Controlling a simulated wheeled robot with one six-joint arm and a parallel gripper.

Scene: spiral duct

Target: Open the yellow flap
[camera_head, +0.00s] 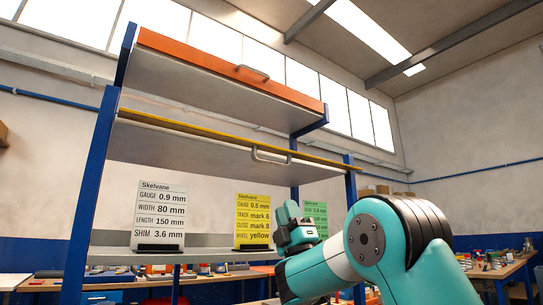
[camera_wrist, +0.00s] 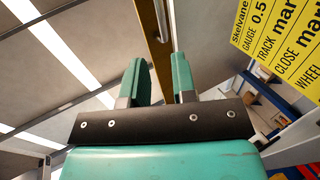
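The yellow flap (camera_head: 215,134) shows in the head view as a thin yellow edge above a wide grey panel, below an orange flap. Its metal bar handle (camera_head: 270,156) sits right of the middle. My gripper (camera_head: 297,224) is below the handle and a little to its right, apart from it, in front of the shelf. In the wrist view, my two teal fingers (camera_wrist: 160,80) stand apart with nothing held between them. The yellow edge (camera_wrist: 148,30) runs beyond them at the top, with what looks like the handle (camera_wrist: 161,20) beside it.
The orange flap (camera_head: 225,70) with its own handle is above. Blue posts (camera_head: 90,200) flank the unit. A white card (camera_head: 160,215), a yellow card (camera_head: 254,220) and a green card (camera_head: 316,212) stand on the lower shelf; the green one is partly behind my gripper.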

